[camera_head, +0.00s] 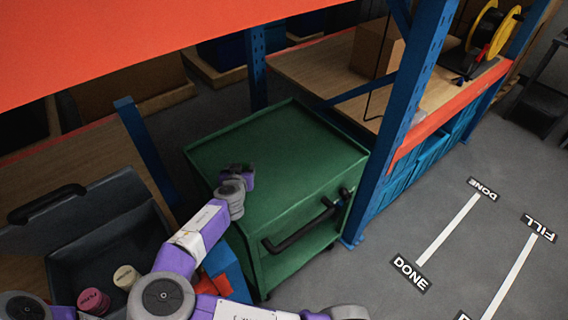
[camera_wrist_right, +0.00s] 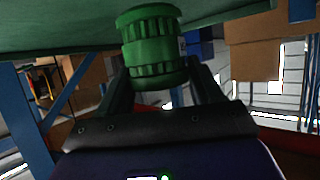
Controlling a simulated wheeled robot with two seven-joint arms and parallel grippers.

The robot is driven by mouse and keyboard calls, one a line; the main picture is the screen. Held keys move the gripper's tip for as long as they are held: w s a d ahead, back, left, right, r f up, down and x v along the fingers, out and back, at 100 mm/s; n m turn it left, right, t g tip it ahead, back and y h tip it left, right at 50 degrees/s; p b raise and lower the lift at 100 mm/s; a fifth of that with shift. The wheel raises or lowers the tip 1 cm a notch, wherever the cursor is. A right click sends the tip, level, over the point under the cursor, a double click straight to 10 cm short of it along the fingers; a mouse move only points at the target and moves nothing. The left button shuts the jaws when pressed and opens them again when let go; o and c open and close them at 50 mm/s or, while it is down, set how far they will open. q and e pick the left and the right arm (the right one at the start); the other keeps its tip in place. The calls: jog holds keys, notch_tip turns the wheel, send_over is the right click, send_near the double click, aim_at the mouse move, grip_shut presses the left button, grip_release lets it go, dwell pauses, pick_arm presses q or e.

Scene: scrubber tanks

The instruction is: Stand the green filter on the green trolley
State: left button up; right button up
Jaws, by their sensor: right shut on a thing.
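The green filter (camera_wrist_right: 152,47), a ribbed cylinder, sits between the two dark fingers of my right gripper (camera_wrist_right: 158,78) in the right wrist view. The gripper is shut on it. In the head view my right gripper (camera_head: 248,177) is over the left part of the green trolley's (camera_head: 290,150) flat top. The filter cannot be made out there against the green. The trolley's green surface (camera_wrist_right: 60,38) also shows along the top of the wrist view, behind the filter. I cannot tell whether the filter touches the trolley. My left gripper is not in view.
A black handle (camera_head: 300,228) juts from the trolley's front. An open dark case (camera_head: 95,225) is at left. The trolley top looks otherwise bare.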

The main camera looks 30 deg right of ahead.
jog(key=d+m+g+h, duration=0.3)
jog(key=d+m, duration=0.1)
notch_tip(320, 180, up, 4)
jog(key=m+g+h, duration=0.3)
jog(key=m+g, duration=0.5)
send_over(273, 179)
notch_tip(273, 179, down, 10)
jog(key=shift+r+b, duration=0.2)
jog(key=shift+b, duration=0.55)
jog(key=o, duration=1.1)
jog(key=shift+c, duration=0.2)
jog(key=shift+s, duration=0.1)
jog(key=v, duration=1.2)
jog(key=shift+w+r+p, duration=0.15)
jog(key=shift+w+p, duration=0.1)
jog(key=shift+p, duration=0.15)
jog(key=shift+d, duration=0.1)
